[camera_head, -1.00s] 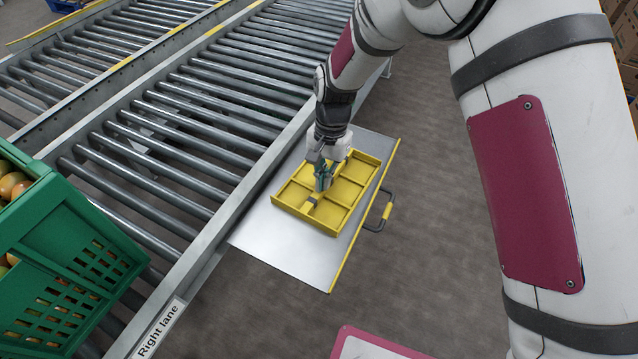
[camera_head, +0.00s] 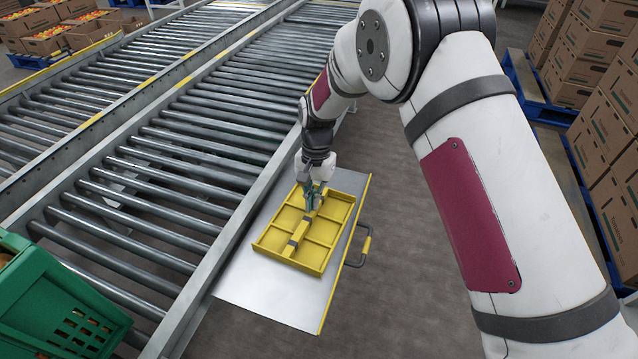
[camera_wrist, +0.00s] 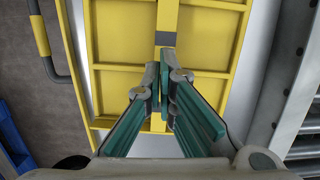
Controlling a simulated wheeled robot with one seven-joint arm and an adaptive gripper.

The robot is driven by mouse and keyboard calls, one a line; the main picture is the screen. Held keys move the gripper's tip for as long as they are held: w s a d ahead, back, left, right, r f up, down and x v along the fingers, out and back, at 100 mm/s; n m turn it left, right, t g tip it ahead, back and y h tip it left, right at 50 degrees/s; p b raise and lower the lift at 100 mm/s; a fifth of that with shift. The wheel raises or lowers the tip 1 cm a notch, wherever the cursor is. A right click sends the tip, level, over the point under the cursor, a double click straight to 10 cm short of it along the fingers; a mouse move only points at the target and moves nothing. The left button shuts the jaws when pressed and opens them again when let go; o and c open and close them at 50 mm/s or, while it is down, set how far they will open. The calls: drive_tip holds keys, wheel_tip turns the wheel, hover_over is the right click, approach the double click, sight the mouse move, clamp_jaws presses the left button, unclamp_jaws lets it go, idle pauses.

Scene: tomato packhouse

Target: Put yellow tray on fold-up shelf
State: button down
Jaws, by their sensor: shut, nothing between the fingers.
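The yellow tray (camera_head: 268,238) lies on the grey metal fold-up shelf (camera_head: 245,289), which sticks out level from the side of the conveyor. The tray has several shallow compartments and a raised central bar with dark bands. It also shows in the wrist view (camera_wrist: 118,81). My gripper (camera_head: 312,206) is at the far part of the tray, over the central bar. In the wrist view the teal fingers (camera_wrist: 166,62) are together above the bar with nothing between them. Whether the fingertips touch the bar is unclear.
The roller conveyor (camera_head: 180,150) runs along the shelf's left side. A green crate (camera_head: 60,310) stands at the lower left. The shelf's yellow edge has a handle (camera_head: 362,250) on the right. Stacked cartons (camera_head: 600,120) stand on blue pallets at the right; the floor between is clear.

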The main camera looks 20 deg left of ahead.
drive_tip(key=w, duration=0.5)
drive_tip(key=shift+w+d+p, duration=0.25)
drive_tip(key=shift+w+p, duration=0.05)
drive_tip(key=shift+w, duration=0.05)
